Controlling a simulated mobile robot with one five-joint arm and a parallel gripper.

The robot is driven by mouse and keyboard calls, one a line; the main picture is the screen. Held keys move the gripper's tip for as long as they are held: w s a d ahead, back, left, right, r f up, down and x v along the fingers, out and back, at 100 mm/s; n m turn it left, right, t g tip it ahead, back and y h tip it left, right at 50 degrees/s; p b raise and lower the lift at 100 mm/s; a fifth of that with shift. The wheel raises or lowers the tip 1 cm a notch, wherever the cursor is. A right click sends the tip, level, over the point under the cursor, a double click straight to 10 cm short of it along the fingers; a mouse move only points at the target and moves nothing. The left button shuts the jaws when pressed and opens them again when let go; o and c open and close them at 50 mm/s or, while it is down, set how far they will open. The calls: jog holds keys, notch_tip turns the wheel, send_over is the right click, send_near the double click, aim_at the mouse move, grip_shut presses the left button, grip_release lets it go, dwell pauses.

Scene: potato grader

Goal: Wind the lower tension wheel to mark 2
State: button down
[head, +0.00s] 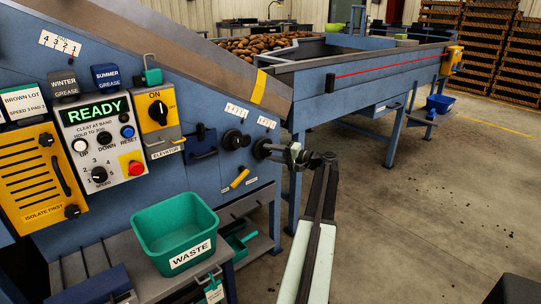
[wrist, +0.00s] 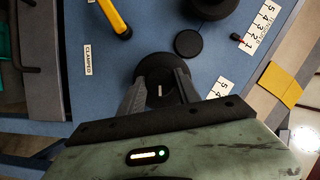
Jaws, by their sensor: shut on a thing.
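A black wheel (wrist: 157,68) on the blue panel is between the fingers of my gripper (wrist: 160,82). My gripper is shut on it; in the head view my gripper (head: 272,151) covers part of this wheel (head: 261,148). A second black wheel (head: 234,139) is to its left and slightly higher; it also shows at the top of the wrist view (wrist: 210,6). The held wheel is the lower of the two. A white number plate (head: 266,122) is above the held wheel and shows partly in the wrist view (wrist: 222,88). I cannot tell which mark the wheel stands at.
A yellow handle (head: 240,178) sits below the wheels, near a "CLAMPED" label (wrist: 88,60). A green waste bin (head: 176,226) stands on the shelf to the left. The display (head: 96,112) reads READY. The floor to the right is open.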

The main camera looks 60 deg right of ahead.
jog(key=shift+w, duration=0.15)
jog(key=c, duration=0.9)
grip_release()
jog(key=shift+o, duration=0.2)
jog(key=s, duration=0.7)
jog(key=shift+s+d+r+p, duration=0.25)
jog(key=shift+s+r+p, duration=0.05)
jog(key=shift+s, duration=0.1)
